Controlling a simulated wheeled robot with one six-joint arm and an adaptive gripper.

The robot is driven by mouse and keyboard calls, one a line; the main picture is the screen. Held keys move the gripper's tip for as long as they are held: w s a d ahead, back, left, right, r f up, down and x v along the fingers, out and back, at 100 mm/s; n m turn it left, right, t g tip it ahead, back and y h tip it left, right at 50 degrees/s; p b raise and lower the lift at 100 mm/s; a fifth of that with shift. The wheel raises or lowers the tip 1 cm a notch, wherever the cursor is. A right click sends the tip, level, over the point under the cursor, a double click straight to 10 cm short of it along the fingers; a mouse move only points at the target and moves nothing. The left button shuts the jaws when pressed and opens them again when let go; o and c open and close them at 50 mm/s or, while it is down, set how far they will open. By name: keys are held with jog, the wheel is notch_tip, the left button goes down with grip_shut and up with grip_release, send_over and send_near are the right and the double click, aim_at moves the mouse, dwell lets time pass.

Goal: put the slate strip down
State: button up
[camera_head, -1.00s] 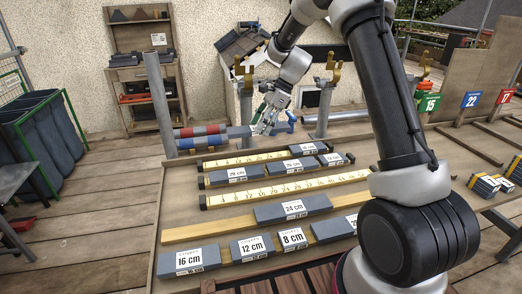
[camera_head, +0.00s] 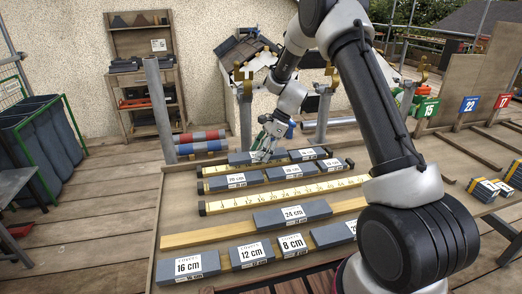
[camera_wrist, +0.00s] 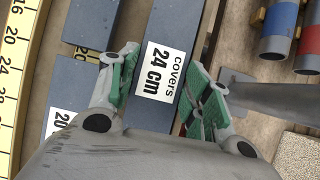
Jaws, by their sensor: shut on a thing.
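My gripper (camera_head: 262,153) is shut on a dark grey slate strip (camera_head: 240,158) over the far side of the board. In the wrist view, the green-padded fingers (camera_wrist: 163,65) close on both long edges of this strip (camera_wrist: 185,25), whose white label reads "covers 24 cm". The strip lies along the rearmost yellow ruler (camera_head: 222,169), low and level; I cannot tell if it touches the board. Another labelled strip (camera_head: 308,153) lies to its right in the same row.
A row of labelled strips (camera_head: 237,180) lies just in front. A bare ruler batten (camera_head: 265,196) and more strips marked 24 cm, 16 cm (camera_head: 188,267), 12 cm and 8 cm are nearer.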

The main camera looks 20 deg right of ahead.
jog(key=shift+f, duration=0.3)
jog(key=o, duration=1.2)
jog(key=shift+o, duration=0.2)
jog(key=shift+r, duration=0.1)
